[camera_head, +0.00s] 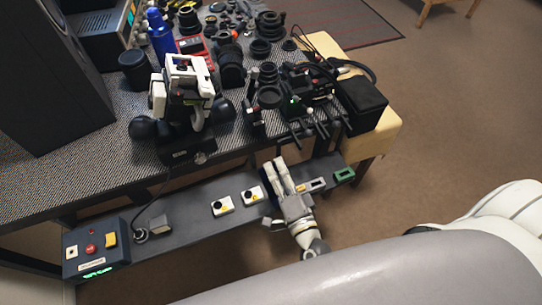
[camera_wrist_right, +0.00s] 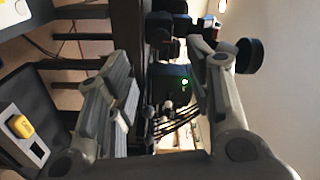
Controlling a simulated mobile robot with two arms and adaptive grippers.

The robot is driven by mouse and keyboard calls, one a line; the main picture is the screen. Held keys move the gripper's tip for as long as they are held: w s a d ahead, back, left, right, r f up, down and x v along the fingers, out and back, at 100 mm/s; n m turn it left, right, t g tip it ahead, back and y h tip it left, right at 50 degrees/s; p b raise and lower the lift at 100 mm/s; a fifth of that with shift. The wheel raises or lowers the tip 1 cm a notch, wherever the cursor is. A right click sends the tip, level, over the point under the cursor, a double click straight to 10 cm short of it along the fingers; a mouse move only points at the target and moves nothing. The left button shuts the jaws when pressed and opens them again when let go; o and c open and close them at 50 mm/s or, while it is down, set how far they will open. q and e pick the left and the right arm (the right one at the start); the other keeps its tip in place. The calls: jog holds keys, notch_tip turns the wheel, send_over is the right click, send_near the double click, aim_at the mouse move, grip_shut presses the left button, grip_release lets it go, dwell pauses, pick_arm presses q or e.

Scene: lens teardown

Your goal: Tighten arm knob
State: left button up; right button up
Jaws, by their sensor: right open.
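My right gripper (camera_head: 276,172) is open and points up toward the front edge of the bench, below a black rig (camera_head: 296,98) with rods, handles and a small green light. The right wrist view shows its two grey fingers (camera_wrist_right: 163,65) spread apart with nothing between them. Beyond them is a dark box with a green light (camera_wrist_right: 184,82). A round black knob-like part (camera_wrist_right: 248,56) shows just right of the right finger, apparently beyond it. I cannot tell which part is the arm knob. My left gripper is not in view.
A white device with black round parts (camera_head: 186,95) stands left of the rig. A blue bottle (camera_head: 160,36) and a black cup-shaped part (camera_head: 134,70) are behind it. A lower grey shelf (camera_head: 185,208) carries a control box (camera_head: 96,249) and small switches. Open floor lies right.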

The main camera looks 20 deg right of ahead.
jog(key=shift+s, duration=1.3)
